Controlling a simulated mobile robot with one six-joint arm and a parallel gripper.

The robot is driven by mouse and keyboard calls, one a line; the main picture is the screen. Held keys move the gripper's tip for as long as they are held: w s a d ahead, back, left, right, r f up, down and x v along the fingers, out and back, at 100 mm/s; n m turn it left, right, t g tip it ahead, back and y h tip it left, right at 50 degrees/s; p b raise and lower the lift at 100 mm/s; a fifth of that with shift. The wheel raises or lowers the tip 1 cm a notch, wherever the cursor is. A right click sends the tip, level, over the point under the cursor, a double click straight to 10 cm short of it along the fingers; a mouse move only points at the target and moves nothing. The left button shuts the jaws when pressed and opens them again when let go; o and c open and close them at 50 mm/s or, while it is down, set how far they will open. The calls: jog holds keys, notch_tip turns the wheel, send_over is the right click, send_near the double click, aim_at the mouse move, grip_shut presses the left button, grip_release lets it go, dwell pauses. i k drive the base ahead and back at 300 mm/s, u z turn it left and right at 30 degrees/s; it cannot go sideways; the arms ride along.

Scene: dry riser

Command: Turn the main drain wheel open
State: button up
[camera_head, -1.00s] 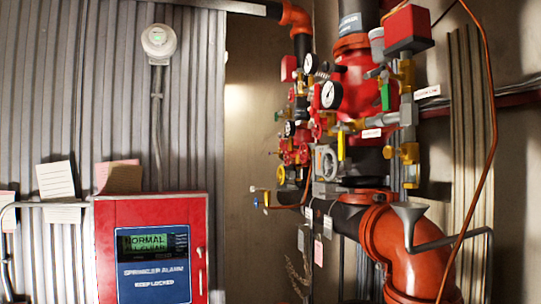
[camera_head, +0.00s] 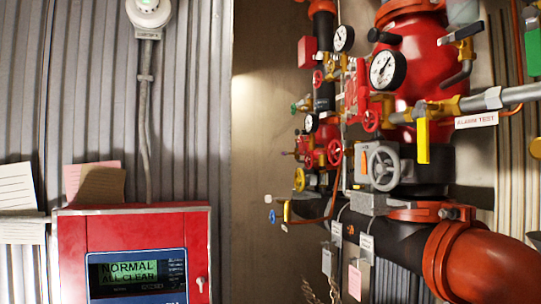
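A grey spoked handwheel (camera_head: 384,168) sits on a grey valve body at the right of the head view, below the red main valve (camera_head: 420,75). A red handwheel (camera_head: 335,152) and a yellow handwheel (camera_head: 299,179) are on the pipework to its left. A smaller red wheel (camera_head: 371,120) sits above the grey one. No readable label names any of these wheels as the main drain. My gripper is not in view.
A red sprinkler alarm panel (camera_head: 135,230) reading NORMAL ALL CLEAR stands at lower left. Gauges (camera_head: 388,70), a yellow lever (camera_head: 423,140) and a grey pipe (camera_head: 500,98) crowd the grey wheel. A large orange elbow (camera_head: 480,262) fills the lower right.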

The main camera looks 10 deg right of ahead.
aim_at(334, 152)
jog(key=i, duration=1.05)
jog(key=z, duration=0.05)
